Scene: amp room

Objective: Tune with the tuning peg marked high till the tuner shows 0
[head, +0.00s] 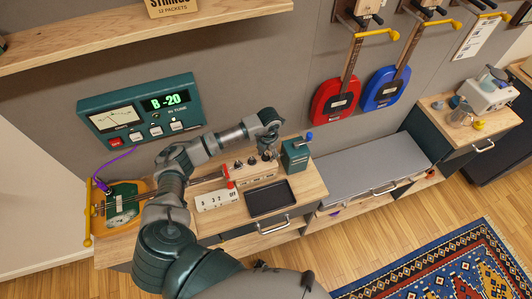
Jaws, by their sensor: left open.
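The tuner (140,108) hangs on the wall at the left of the head view. Its green display (165,101) reads B -20, beside a needle dial. A guitar (122,203) lies on the bench at the left, its neck (208,178) running right behind my left arm. A wooden block with several dark pegs (252,168) stands at the neck's far end. Peg markings are too small to read. My left gripper (270,150) is open, pointing down by the rightmost pegs; whether it touches one cannot be told. My right gripper is not in view.
A white block with numbers (216,200), a black tray (269,198) and a teal box with a blue knob (296,155) crowd the bench. A purple cable (117,162) hangs below the tuner. Red (334,101) and blue (384,89) guitars hang at right.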

